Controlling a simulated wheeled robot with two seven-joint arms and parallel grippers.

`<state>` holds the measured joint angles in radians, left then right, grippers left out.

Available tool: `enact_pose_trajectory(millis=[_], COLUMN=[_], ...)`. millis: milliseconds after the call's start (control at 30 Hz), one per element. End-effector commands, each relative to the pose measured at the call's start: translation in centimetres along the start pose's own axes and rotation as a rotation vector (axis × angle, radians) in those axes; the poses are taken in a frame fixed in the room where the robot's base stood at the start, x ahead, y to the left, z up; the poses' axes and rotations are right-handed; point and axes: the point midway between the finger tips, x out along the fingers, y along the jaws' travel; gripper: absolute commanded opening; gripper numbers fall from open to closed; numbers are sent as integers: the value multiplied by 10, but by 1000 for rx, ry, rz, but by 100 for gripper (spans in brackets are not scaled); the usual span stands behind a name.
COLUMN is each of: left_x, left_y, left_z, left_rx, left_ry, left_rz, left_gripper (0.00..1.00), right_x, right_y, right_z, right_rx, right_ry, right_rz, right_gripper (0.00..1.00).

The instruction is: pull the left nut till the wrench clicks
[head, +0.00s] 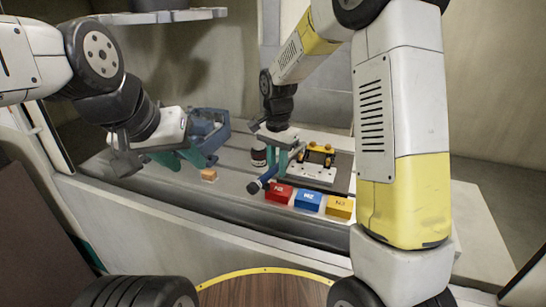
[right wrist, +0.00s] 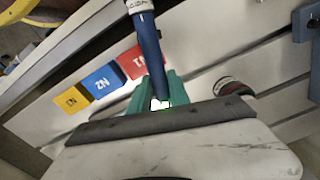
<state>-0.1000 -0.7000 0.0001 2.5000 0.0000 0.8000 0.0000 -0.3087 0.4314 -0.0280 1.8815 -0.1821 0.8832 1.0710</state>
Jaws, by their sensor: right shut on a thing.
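My right gripper (head: 283,158) is shut on the wrench (head: 263,180), a tool with a dark blue handle. In the right wrist view the handle (right wrist: 149,55) stands between the teal fingers of my right gripper (right wrist: 155,98), with a pale metal part at the top edge. The mould base (head: 308,175) is a light plate with yellow parts on top, just right of my right gripper. The left nut is too small or hidden to make out, and whether the wrench sits on it cannot be told. My left gripper (head: 186,158) is open and empty, further left.
Red (head: 278,193), blue (head: 308,201) and yellow (head: 339,207) labelled boxes stand along the bench's front. A small orange-brown block (head: 209,175) lies left of them. A blue-grey vise (head: 208,128) stands behind my left gripper. A dark round can (head: 258,157) stands beside my right gripper.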

Motion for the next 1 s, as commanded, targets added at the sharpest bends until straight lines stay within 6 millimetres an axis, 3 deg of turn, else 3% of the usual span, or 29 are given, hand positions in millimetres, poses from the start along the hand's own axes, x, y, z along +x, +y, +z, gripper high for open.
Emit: enact_pose_trajectory(millis=[1000], left_x=[0], left_y=[0], left_z=[0], left_rx=[0], left_ry=[0], left_rz=[0], left_gripper=[36], right_x=[-42], right_y=[0], right_z=[0], right_rx=[-1], right_ry=[2], right_rz=[-1], right_gripper=[0])
